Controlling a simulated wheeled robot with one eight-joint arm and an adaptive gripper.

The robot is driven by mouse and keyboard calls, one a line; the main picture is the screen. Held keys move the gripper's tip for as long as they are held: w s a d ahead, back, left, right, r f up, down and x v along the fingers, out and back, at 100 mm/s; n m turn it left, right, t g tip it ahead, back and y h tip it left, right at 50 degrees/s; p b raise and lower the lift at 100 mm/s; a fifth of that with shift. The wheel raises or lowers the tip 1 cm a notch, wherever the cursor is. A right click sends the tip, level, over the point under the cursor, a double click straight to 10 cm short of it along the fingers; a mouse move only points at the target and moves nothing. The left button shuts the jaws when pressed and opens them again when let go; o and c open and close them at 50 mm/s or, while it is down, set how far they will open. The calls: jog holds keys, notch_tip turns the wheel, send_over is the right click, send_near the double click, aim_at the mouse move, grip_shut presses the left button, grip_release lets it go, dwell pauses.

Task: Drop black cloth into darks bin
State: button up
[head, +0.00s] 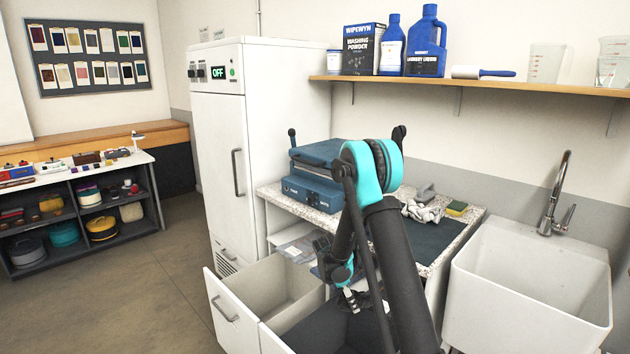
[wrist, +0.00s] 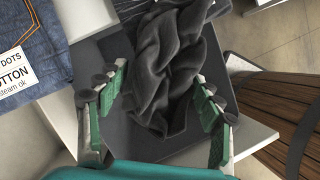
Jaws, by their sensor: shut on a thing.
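The black cloth (wrist: 170,65) hangs folded and rumpled between the green-padded fingers of my gripper (wrist: 158,112) in the wrist view. My gripper is shut on it. In the head view my gripper (head: 350,298) is low, over a pulled-out bin with a dark interior (head: 318,328), partly behind my arm. A dark grey surface with pale edges lies below the cloth in the wrist view (wrist: 120,135). The cloth cannot be told apart clearly in the head view. No bin label is readable.
A second pulled-out bin, white and empty-looking (head: 270,285), stands to the left. Blue denim with a label (wrist: 30,60) and a brown slatted wooden thing (wrist: 275,125) flank the cloth. A white sink (head: 530,285) is at right. The floor at left is clear.

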jog(key=o, duration=0.9)
jog(key=shift+r, duration=0.1)
jog(key=v, duration=1.1)
jog(key=shift+a+r, duration=0.15)
jog(key=shift+r, duration=0.25)
